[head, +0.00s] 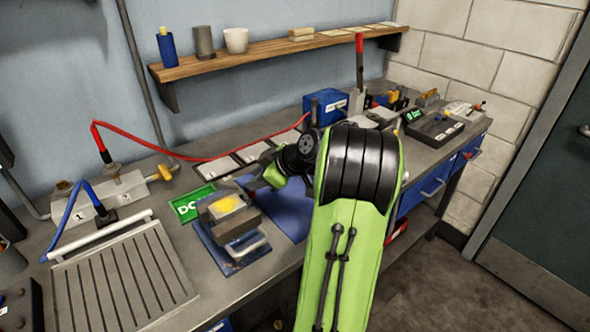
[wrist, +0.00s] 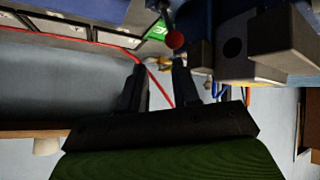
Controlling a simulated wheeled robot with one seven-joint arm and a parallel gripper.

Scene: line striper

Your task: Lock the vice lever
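The vice (head: 232,240) stands on the bench with a blue base, grey jaws and a yellow piece (head: 228,204) on top. In the wrist view its grey jaw blocks (wrist: 233,48) fill the upper right. A red ball knob (wrist: 174,40) on a dark rod, apparently the vice lever, shows just beyond my right fingertip. I cannot tell whether they touch. My gripper (wrist: 159,68) is open, with nothing between its fingers. In the head view my gripper (head: 266,177) is behind and to the right of the vice; the red knob is hidden there.
A green "DC" plate (head: 192,204) lies left of the vice. A red cable (head: 200,160) runs behind it along the bench. A ribbed tray (head: 125,275) is at the left. A wooden shelf (head: 270,50) hangs on the wall, and a blue box (head: 325,104) stands farther right.

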